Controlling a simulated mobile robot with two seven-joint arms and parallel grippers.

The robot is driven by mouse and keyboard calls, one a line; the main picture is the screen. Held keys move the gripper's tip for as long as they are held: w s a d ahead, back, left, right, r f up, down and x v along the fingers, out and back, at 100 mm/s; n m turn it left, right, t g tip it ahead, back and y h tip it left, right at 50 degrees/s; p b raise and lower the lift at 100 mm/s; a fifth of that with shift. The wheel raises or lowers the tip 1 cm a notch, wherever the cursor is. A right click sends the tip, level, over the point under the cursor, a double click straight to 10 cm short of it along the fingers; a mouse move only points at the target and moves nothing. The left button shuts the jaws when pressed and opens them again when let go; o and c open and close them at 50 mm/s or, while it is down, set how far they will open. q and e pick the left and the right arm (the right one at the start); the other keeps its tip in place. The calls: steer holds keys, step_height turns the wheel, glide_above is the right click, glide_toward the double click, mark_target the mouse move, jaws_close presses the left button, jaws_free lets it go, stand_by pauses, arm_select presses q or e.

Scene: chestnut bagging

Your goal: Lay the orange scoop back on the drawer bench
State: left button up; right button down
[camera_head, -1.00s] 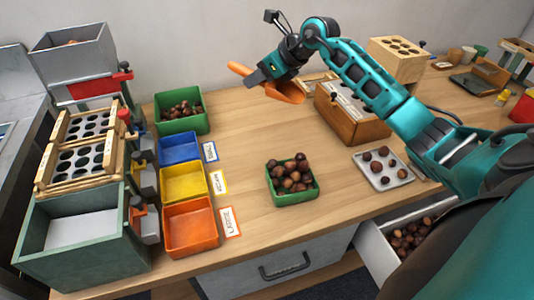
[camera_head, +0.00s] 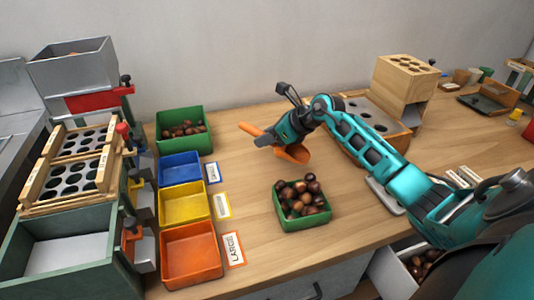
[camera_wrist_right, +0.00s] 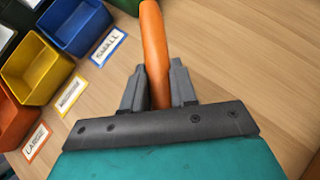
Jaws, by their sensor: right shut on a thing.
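My right gripper (camera_head: 272,137) is shut on the orange scoop (camera_head: 292,154) above the middle of the drawer bench (camera_head: 240,160). In the head view the scoop's handle sticks out to the upper left of the gripper and its bowl hangs at the lower right. In the right wrist view the orange handle of the scoop (camera_wrist_right: 153,45) runs between the two grey fingers (camera_wrist_right: 158,90). I cannot tell whether the scoop touches the bench top. My left gripper is not in view.
A green box of chestnuts (camera_head: 302,222) stands just below the scoop. Blue (camera_head: 180,168), yellow (camera_head: 184,202) and orange (camera_head: 191,255) bins with labels stand to the left, with another green box (camera_head: 184,143) behind. Bare wood lies around the scoop.

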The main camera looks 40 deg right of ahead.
mark_target(267, 162)
steer(key=shift+f+b, duration=0.45)
steer(key=shift+f, duration=1.9)
steer(key=shift+f, duration=0.15)
steer(key=c, duration=0.9)
jaws_free()
steer(key=shift+r, duration=0.3)
steer(key=p+v, duration=0.2)
steer(key=v, duration=1)
steer(key=shift+f, duration=0.1)
